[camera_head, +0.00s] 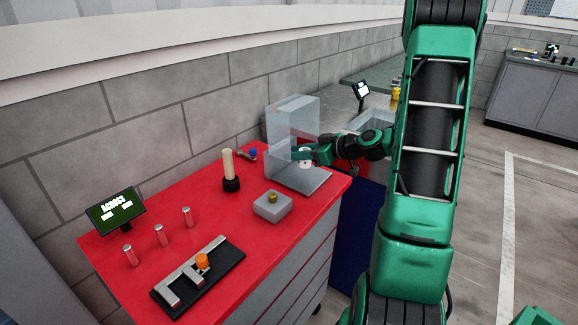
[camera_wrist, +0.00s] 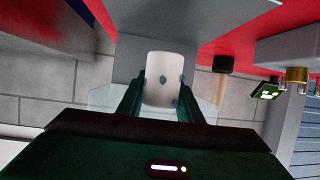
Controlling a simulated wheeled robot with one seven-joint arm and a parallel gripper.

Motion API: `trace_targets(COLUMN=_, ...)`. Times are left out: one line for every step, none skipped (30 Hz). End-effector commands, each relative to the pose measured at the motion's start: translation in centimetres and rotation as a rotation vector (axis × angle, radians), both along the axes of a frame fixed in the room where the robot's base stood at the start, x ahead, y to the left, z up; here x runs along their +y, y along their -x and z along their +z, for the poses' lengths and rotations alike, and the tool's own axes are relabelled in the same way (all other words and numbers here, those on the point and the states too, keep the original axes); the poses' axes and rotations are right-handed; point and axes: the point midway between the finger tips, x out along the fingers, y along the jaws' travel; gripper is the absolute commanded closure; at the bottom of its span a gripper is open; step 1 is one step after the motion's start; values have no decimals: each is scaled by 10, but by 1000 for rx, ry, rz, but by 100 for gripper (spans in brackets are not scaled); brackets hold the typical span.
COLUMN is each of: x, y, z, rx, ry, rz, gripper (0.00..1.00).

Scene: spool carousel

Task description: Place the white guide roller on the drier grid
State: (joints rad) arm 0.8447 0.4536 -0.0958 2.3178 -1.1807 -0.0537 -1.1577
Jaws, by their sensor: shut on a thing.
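The white guide roller (camera_wrist: 170,78) is a pale cylinder with a few grey dots, held between the two dark green fingers of my gripper (camera_wrist: 163,85) in the wrist view. In the head view my gripper (camera_head: 302,155) is shut on the roller (camera_head: 306,163), beside a clear-walled shield (camera_head: 292,122) and above a flat grey plate (camera_head: 313,184). The roller appears raised off the plate, but the gap is hard to judge. I cannot tell for certain which thing is the drier grid.
The red bench top (camera_head: 205,208) also bears a grey box with a brass knob (camera_head: 272,206), a cream post on a black base (camera_head: 229,172), several small pegs, a black fixture (camera_head: 198,280) and a display (camera_head: 115,210). A clear bin (camera_head: 372,120) stands behind.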

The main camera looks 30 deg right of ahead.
Motion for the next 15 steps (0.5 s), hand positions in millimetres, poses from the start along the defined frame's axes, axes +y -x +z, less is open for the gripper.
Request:
trace_targets(x=0, y=0, z=-2, rx=-1, ry=0, rz=0, gripper=95)
trace_targets(x=0, y=0, z=-3, rx=0, ry=0, rz=0, gripper=95)
trace_targets(x=0, y=0, z=-6, rx=0, ry=-1, rz=0, gripper=95)
trace_targets(x=0, y=0, z=-9, rx=1, ry=-2, rz=-1, gripper=95)
trace_targets(x=0, y=0, z=-13, rx=1, ry=-3, rz=-1, gripper=95)
trace_targets(x=0, y=0, z=-17, rx=1, ry=-3, rz=-1, gripper=95)
trace_targets(x=0, y=0, z=-22, rx=1, ry=-3, rz=0, gripper=95)
trace_targets(x=0, y=0, z=-26, rx=2, ry=-4, rz=0, gripper=95)
trace_targets(x=0, y=0, z=-31, rx=2, ry=-3, rz=1, gripper=95)
trace_targets(x=0, y=0, z=-34, rx=1, ry=-3, rz=0, gripper=95)
trace_targets(x=1, y=-2, z=-37, rx=0, ry=-3, rz=1, gripper=95)
trace_targets(x=2, y=-3, z=-39, rx=-1, ry=-1, rz=1, gripper=95)
trace_targets(x=2, y=-4, z=-39, rx=-1, ry=-1, rz=1, gripper=95)
trace_targets(x=2, y=-4, z=-40, rx=-1, ry=0, rz=1, gripper=95)
trace_targets(x=2, y=-4, z=-39, rx=-2, ry=1, rz=1, gripper=95)
